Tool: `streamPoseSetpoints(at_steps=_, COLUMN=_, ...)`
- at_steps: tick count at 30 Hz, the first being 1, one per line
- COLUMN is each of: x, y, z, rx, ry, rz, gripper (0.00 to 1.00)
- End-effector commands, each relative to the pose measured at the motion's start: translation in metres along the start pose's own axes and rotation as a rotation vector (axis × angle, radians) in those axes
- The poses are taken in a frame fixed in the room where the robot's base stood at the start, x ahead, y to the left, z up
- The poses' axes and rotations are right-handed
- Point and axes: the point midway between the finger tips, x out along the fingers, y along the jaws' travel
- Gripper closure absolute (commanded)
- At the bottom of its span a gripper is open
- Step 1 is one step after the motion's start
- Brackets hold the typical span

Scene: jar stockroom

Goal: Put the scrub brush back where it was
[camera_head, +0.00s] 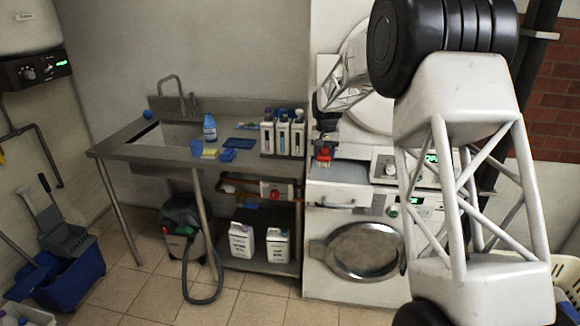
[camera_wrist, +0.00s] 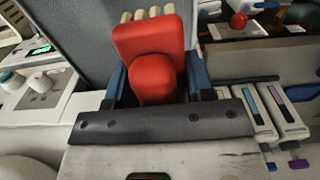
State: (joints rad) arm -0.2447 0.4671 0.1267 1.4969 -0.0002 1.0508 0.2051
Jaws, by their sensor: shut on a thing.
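The scrub brush (camera_wrist: 150,55) has a red body with a rounded knob and pale cream bristles at its far end in the wrist view. My gripper (camera_wrist: 157,85) is shut on it, with a blue finger on each side. In the head view the brush (camera_head: 323,153) hangs bristles down from my gripper (camera_head: 324,141). It is over or near the left top of the white washing machine (camera_head: 325,245), just right of the steel counter (camera_head: 165,155). I cannot tell whether the bristles touch anything.
White bottles (camera_head: 283,134) stand in a tray at the counter's right end, close to the brush. A blue bottle (camera_head: 210,127), a yellow sponge (camera_head: 209,153) and a blue cloth (camera_head: 228,155) are further left. A control panel (camera_head: 388,168) is right of the brush.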

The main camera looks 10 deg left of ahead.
Motion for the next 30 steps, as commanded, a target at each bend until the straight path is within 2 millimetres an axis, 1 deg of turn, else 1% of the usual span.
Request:
streamPoseSetpoints(at_steps=1, x=0.005, y=-0.010, z=-0.001, rx=0.000, ry=-0.002, rz=0.000, gripper=0.74)
streamPoseSetpoints(at_steps=9, x=0.024, y=-0.064, z=-0.007, rx=0.017, ry=0.001, rz=0.000, gripper=0.74)
streamPoseSetpoints(at_steps=15, x=0.038, y=-0.098, z=-0.007, rx=0.030, ry=-0.001, rz=0.000, gripper=0.74)
streamPoseSetpoints(at_steps=18, x=0.042, y=-0.110, z=-0.007, rx=0.035, ry=0.000, rz=0.000, gripper=0.74)
streamPoseSetpoints(at_steps=21, x=0.046, y=-0.117, z=-0.007, rx=0.037, ry=-0.001, rz=0.000, gripper=0.74)
streamPoseSetpoints(at_steps=30, x=0.047, y=-0.121, z=-0.007, rx=0.040, ry=0.001, rz=0.000, gripper=0.74)
